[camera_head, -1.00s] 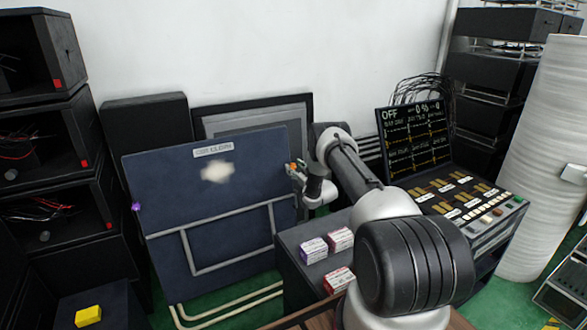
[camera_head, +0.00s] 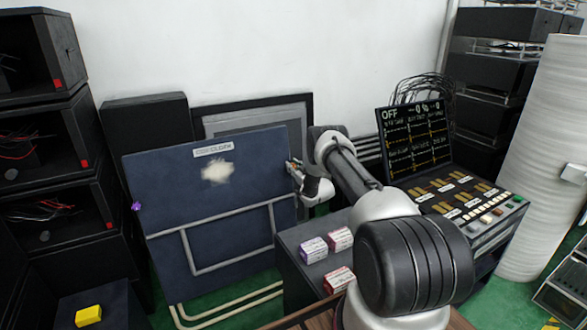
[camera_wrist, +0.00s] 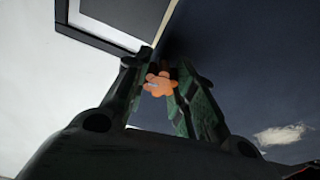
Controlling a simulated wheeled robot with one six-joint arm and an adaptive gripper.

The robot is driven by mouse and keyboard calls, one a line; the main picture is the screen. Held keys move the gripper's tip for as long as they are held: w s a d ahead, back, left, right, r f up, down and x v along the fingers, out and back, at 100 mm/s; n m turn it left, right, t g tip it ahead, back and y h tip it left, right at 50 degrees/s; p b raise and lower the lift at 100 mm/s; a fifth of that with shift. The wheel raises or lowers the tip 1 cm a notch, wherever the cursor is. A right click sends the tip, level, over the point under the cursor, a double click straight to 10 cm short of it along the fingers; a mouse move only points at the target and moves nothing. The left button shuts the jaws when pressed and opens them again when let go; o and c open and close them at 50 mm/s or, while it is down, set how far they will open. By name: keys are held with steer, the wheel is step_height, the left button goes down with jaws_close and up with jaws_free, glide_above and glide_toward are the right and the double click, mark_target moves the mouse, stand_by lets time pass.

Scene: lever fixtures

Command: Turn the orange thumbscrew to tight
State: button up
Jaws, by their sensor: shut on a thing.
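The orange thumbscrew (camera_wrist: 159,84) shows in the wrist view as a lobed knob at the right edge of the dark blue panel (camera_head: 230,240). My gripper (camera_wrist: 160,82) is shut on it, with one dark finger on each side. How far the screw is turned cannot be told.
A purple knob (camera_head: 137,206) sits on the panel's left edge. A console with a dark screen (camera_head: 413,135) stands to the right. Small boxes (camera_head: 313,250) lie on a dark cabinet near my arm. A yellow block (camera_head: 88,316) is at the lower left.

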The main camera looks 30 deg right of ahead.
steer(key=m, duration=0.3)
steer(key=m+h, duration=0.1)
steer(key=m, duration=0.1)
steer(key=shift+m+h, duration=0.3)
steer(key=shift+m, duration=0.1)
steer(key=m+h, duration=0.1)
steer(key=m, duration=0.7)
steer(key=m+g+h, duration=0.1)
steer(key=m, duration=0.2)
steer(key=shift+g, duration=0.3)
steer(key=m+g, duration=0.1)
steer(key=m, duration=0.4)
steer(key=shift+h, duration=0.3)
steer(key=shift+m, duration=0.3)
steer(key=o, duration=1)
steer(key=shift+o, duration=0.2)
